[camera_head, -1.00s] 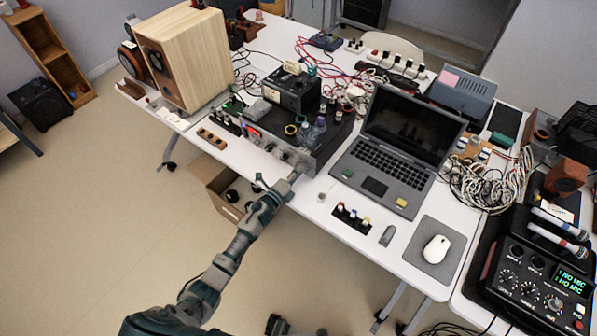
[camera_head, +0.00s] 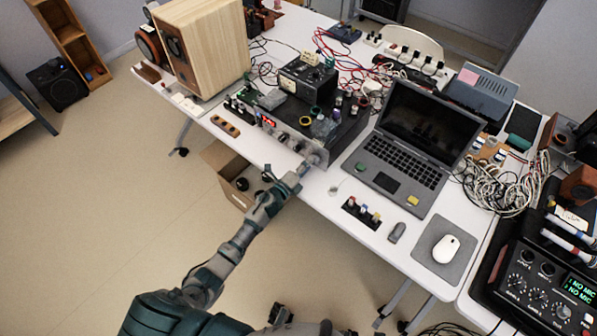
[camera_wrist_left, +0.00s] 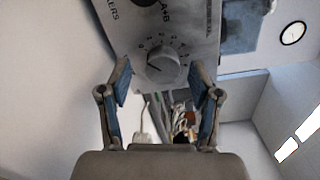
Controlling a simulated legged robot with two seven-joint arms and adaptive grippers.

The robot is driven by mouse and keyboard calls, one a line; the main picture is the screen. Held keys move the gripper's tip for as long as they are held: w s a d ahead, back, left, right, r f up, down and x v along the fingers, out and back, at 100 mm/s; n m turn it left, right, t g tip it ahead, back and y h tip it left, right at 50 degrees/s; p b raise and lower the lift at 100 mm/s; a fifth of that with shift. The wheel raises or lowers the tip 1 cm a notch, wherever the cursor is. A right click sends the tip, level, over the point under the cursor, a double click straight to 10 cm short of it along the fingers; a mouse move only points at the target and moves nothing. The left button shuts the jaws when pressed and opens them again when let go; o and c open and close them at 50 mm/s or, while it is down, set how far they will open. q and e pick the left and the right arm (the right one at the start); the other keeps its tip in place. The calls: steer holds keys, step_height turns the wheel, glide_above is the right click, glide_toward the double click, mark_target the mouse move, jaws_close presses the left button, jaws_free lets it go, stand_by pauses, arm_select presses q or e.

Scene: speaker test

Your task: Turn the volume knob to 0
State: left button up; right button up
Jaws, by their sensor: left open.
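The volume knob (camera_wrist_left: 163,66) is a round grey knob on a light panel with a ring of scale marks, near the upper middle of the left wrist view. A dark pointer line on it seems to point to the lower left; the numbers are too small to read surely. My left gripper (camera_wrist_left: 161,82) is open, with one blue-padded finger on each side of the knob and visible gaps to it. In the head view my left gripper (camera_head: 305,168) is at the right end of the amplifier front (camera_head: 290,139), hiding the knob. I cannot make out my right gripper.
A laptop (camera_head: 415,142) stands right of the amplifier. A small black switch panel (camera_head: 362,213) and a white mouse (camera_head: 446,248) lie near the table's front edge. A large wooden speaker (camera_head: 208,45) stands at the left. Cables run behind the amplifier.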

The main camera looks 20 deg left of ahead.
arm_select(q)
steer(key=v, duration=1.1)
